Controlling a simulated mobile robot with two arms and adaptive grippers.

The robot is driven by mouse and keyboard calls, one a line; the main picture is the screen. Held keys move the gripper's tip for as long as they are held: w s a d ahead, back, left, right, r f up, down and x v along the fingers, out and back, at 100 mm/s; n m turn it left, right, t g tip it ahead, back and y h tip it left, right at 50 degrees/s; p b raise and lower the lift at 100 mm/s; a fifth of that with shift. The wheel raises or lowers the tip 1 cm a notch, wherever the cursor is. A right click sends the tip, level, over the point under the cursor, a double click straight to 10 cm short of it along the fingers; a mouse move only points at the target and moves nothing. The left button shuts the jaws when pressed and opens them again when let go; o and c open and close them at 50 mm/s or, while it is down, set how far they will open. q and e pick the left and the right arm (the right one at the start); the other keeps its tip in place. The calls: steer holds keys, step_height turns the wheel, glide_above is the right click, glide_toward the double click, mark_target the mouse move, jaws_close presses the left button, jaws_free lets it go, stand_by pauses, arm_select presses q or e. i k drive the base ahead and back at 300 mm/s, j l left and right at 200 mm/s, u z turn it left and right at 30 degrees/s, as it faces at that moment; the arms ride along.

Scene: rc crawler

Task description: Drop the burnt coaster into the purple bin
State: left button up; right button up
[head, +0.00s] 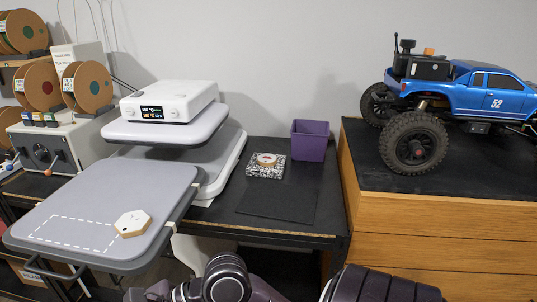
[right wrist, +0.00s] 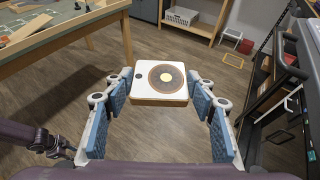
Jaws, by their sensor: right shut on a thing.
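In the right wrist view my right gripper (right wrist: 160,95) is shut on a square coaster (right wrist: 150,98), its blue pads at the coaster's sides. The coaster has a white top, a large dark-brown round mark with a pale centre, and a tan edge. It is held above the wooden floor. The purple bin (head: 310,141) stands upright on the dark table in the head view, by the wall; its inside is mostly hidden. What looks like my left gripper (right wrist: 58,147) shows small at the left of the right wrist view; its jaws are unclear.
A white hexagonal coaster (head: 132,223) lies on the grey press plate (head: 60,205). The white heat press (head: 168,103) stands left; a blue truck (head: 487,95) sits on a raised wooden cabinet (head: 440,240) right.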

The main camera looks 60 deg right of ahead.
mark_target(314, 156)
steer(key=z, duration=1.5)
steer(key=j+z, duration=0.75)
